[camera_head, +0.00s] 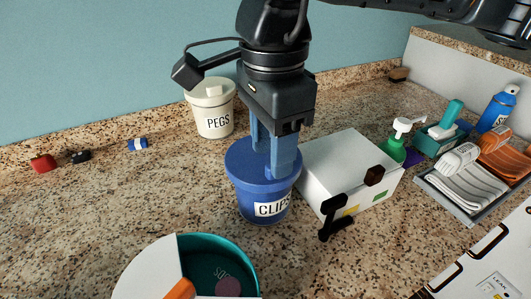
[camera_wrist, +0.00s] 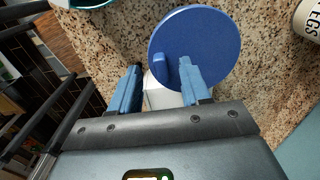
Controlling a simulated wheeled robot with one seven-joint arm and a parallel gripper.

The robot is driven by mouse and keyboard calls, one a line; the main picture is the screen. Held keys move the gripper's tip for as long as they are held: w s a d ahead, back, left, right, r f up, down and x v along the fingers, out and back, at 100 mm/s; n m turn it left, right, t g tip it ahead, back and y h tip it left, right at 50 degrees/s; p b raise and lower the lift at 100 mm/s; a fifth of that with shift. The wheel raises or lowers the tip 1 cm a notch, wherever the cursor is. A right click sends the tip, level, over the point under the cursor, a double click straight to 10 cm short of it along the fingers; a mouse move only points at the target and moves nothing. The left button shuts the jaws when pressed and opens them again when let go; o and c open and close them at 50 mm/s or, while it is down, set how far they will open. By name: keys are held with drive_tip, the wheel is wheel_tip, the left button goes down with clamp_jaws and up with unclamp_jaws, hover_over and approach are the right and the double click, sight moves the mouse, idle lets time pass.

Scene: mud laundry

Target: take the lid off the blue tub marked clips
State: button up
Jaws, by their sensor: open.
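The blue tub (camera_head: 262,205) stands upright on the speckled counter with a white label reading CLIPS. Its round blue lid (camera_head: 243,160) is on it; the lid also shows in the wrist view (camera_wrist: 215,35). My gripper (camera_head: 270,163) points down over the lid, with its two blue fingers apart. In the head view the fingers hide the handle.
A white tub marked PEGS (camera_head: 214,112) stands behind left. A white box (camera_head: 345,165) sits close on the right, with a black-handled object (camera_head: 333,215) before it. A round teal container (camera_head: 215,250) is in front. The counter at left is mostly clear.

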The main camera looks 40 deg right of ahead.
drive_tip(key=shift+f, duration=1.1)
clamp_jaws()
